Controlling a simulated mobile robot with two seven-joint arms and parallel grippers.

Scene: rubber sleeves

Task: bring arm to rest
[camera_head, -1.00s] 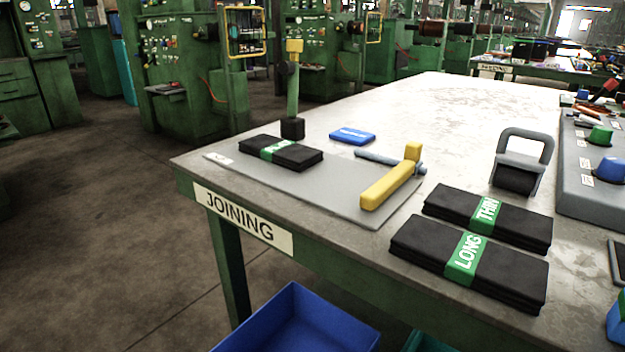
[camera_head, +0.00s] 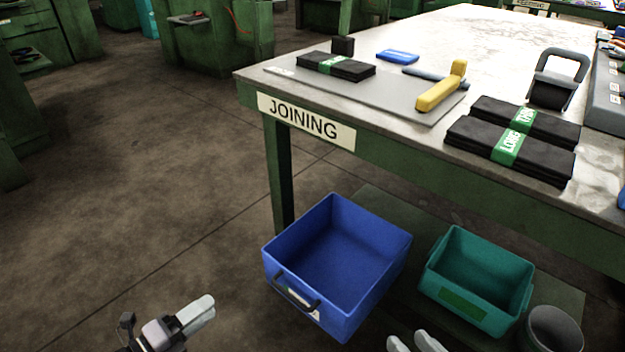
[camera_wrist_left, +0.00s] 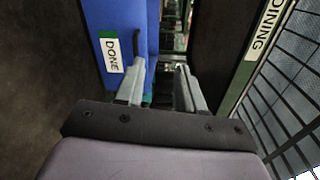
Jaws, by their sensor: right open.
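My left gripper (camera_head: 198,314) is in the lower left of the head view, over the floor and left of the blue bin. The left wrist view shows its two fingers (camera_wrist_left: 160,88) apart with nothing between them. My right gripper (camera_head: 414,343) shows only its fingertips at the bottom edge of the head view, open, below and right of the blue bin in the picture. The rest of it is out of frame.
An empty blue bin (camera_head: 348,229), labelled DONE in the left wrist view (camera_wrist_left: 122,20), stands beside a teal bin (camera_head: 462,312) and a grey cup (camera_head: 553,330). The JOINING table (camera_head: 400,150) bears black sleeve packs (camera_head: 511,146) and a yellow-handled tool (camera_head: 440,92). Floor at left is clear.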

